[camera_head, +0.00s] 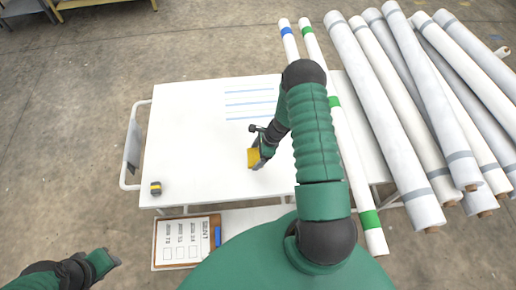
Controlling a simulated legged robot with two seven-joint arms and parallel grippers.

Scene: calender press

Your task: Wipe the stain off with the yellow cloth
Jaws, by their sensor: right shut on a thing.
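The yellow cloth (254,158) is near the middle of the white table top. My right gripper (258,153) is shut on it, low over the table, and hides part of it. I cannot tell whether the cloth touches the surface. Thin blue lines (249,104) run across the table behind the gripper. No other mark that I can call a stain shows, and my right arm covers part of the top. My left gripper (113,262) is at the lower left, off the table and away from the cloth; its jaws are too unclear to read.
The white table (185,130) has a rail on its left. A small yellow and black object (156,188) sits at its front left corner. A clipboard (186,243) lies below the front edge. Long white rolls (385,110) crowd the right. The table's left half is mostly clear.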

